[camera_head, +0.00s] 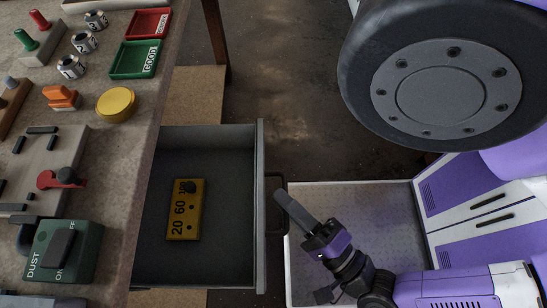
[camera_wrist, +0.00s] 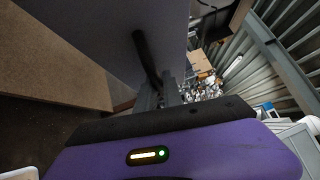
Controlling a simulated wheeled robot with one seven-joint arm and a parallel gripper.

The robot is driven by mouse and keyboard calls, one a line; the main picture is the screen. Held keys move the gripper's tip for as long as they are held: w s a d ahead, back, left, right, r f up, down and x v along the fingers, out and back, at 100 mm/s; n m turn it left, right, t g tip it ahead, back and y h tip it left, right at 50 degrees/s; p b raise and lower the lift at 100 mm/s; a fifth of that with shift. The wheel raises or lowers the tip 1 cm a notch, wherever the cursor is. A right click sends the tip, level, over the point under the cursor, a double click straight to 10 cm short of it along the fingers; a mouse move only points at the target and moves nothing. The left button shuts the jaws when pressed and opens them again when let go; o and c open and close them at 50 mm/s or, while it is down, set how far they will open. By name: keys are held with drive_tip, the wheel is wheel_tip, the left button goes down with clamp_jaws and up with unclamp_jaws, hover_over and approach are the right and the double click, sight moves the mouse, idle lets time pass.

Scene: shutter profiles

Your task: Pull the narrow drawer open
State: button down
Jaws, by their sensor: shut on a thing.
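The narrow drawer (camera_head: 228,262) stands well out from under the workbench at the left, and its inside is in plain sight. A yellow block marked 20 60 100 (camera_head: 185,210) lies in it. The dark bar handle (camera_head: 274,228) is on the drawer's front, and it also shows in the wrist view (camera_wrist: 147,57). My gripper (camera_head: 283,197) reaches the handle from the right and is shut on it. In the wrist view my fingers (camera_wrist: 170,92) meet the handle's end, and the drawer's front (camera_wrist: 100,25) fills the upper left.
The workbench (camera_head: 150,115) carries a red tray (camera_head: 150,23), a green tray (camera_head: 135,60), a yellow round lid (camera_head: 116,104) and a green dust switch box (camera_head: 65,250). Dark floor (camera_head: 290,110) shows beyond the drawer.

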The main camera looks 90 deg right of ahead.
drive_tip(key=shift+a+f, duration=0.1)
drive_tip(key=c, duration=1.5)
unclamp_jaws()
drive_tip(key=shift+v, duration=3.95)
